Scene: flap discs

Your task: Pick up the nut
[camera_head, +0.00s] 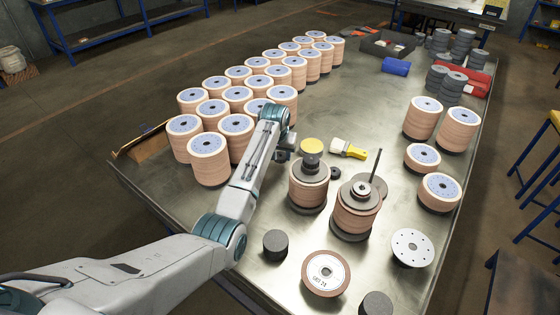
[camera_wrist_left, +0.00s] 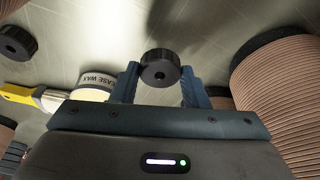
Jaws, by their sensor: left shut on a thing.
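My left gripper (camera_head: 286,151) is in the middle of the table in the head view, beside a stack of flap discs, with its fingertips mostly hidden by the wrist. In the left wrist view, the gripper (camera_wrist_left: 160,78) is shut on a round black nut (camera_wrist_left: 160,68) with a central hole, held between the two blue fingers. A second black nut (camera_head: 335,173) lies on the table beside the stack; a similar one shows at the upper left in the left wrist view (camera_wrist_left: 17,42). My right gripper is not in view.
A yellow-lidded wax tin (camera_head: 311,146) and a yellow-handled brush (camera_head: 348,149) are close to the gripper. Disc stacks (camera_head: 309,190) and (camera_head: 356,212), one with a rod, stand in front. Many more stacks (camera_head: 208,158) fill the left. A loose disc (camera_head: 325,273) lies near the front.

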